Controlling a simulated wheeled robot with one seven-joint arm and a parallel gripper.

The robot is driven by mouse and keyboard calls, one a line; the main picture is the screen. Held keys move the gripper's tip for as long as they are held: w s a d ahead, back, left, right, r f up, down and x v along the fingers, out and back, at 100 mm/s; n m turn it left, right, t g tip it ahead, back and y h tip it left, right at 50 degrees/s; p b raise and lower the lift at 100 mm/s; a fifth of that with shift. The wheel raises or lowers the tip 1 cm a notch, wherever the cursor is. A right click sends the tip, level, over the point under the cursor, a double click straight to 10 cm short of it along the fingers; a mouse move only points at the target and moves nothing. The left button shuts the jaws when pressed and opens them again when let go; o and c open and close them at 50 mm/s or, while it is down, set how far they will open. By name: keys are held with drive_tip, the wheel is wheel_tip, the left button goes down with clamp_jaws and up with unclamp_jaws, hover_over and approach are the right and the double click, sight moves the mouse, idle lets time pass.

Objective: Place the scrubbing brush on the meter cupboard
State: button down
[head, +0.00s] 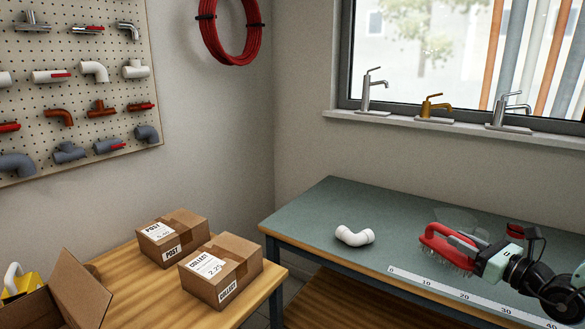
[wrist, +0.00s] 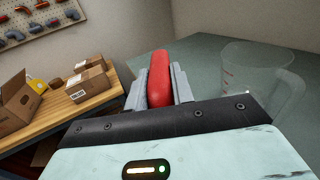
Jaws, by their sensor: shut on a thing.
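The scrubbing brush (head: 432,240) has a red body and pale bristles that point down. It is over the right part of the green-topped workbench (head: 330,205); I cannot tell whether the bristles touch the top. My gripper (head: 462,244) reaches in from the right and is shut on the brush. In the wrist view the red brush (wrist: 159,78) sits between the two grey fingers of my gripper (wrist: 160,88). I do not see a meter cupboard in either view.
A clear measuring jug (head: 458,217) stands just behind the brush; it also shows in the wrist view (wrist: 255,85). Cardboard boxes (head: 220,268) stand on a wooden table at left.

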drive_tip(key=s+a+f+m+h+b, duration=0.2)
drive_tip(key=s+f+h, duration=0.1)
drive_tip(key=f, duration=0.6)
drive_tip(key=s+a+f+m+t+h+b, duration=0.1)
drive_tip(key=s+a+f+m+h+b, duration=0.1)
drive_tip(key=s+f, duration=0.3)
drive_tip(key=s+a+f+m+t+h+b, duration=0.1)
drive_tip(key=s+a+f+h+b, duration=0.2)
drive_tip(key=f, duration=1)
drive_tip(key=shift+s+a+f+m+h+b, duration=0.15)
drive_tip(key=shift+s+f+m+h+b, duration=0.2)
drive_tip(key=shift+s, duration=0.35)
drive_tip(key=shift+r, duration=0.1)
